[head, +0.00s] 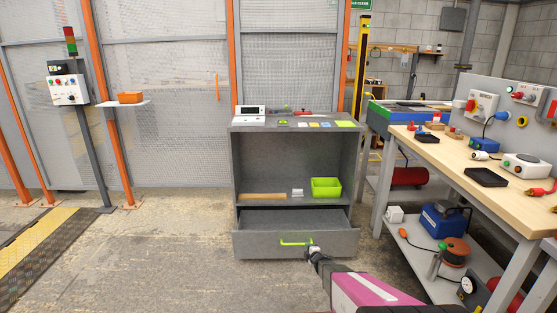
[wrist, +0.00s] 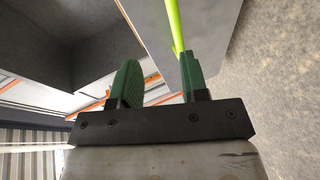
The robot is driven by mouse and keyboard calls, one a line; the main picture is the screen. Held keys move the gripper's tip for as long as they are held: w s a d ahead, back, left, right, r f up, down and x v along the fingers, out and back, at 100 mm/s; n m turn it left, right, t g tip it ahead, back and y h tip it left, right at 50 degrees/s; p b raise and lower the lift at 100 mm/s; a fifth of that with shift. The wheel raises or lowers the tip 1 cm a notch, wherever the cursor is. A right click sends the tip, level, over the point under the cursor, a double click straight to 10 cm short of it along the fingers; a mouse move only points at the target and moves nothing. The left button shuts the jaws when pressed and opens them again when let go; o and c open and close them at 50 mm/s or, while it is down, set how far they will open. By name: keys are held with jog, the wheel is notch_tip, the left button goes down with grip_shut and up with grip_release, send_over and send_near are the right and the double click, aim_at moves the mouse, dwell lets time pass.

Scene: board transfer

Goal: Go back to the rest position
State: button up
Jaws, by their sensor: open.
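My gripper (head: 313,249) is at the right end of the lime-green drawer handle (head: 293,243), low in front of the grey cabinet (head: 235,165). The drawer (head: 262,247) is pulled out and its inside looks empty. In the wrist view my gripper (wrist: 160,68) shows two green fingers spread apart. The handle also shows there (wrist: 174,24), its end close to the inner side of the right finger. I cannot tell whether they touch.
A green bin (head: 326,188) stands on the cabinet shelf. The workbench (head: 480,160) on the right holds several tools and boxes, with more on its lower shelf. The floor (head: 160,255) left of the cabinet is clear.

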jog(key=s+d+r+m+g+h, duration=0.25)
jog(key=s+r+m, duration=0.35)
jog(key=r, duration=0.3)
jog(key=s+d+r+m+g+h, duration=0.2)
jog(key=s+r+m+g+h, duration=0.2)
jog(key=s+r+m, duration=0.3)
jog(key=s+a+r+m+g, duration=0.1)
jog(key=s+r+m+g, duration=0.1)
jog(key=s+r, duration=0.3)
jog(key=s+a+r+m+g+y, duration=0.1)
jog(key=s+r, duration=0.4)
jog(key=s, duration=0.5)
jog(key=s+a+r+m+g+y, duration=0.1)
jog(key=s+a+r+m+g, duration=0.1)
jog(key=s+r+g, duration=0.3)
jog(key=s+m, duration=0.1)
jog(key=s, duration=0.2)
jog(key=shift+a+m, duration=0.25)
jog(key=shift+m, duration=0.05)
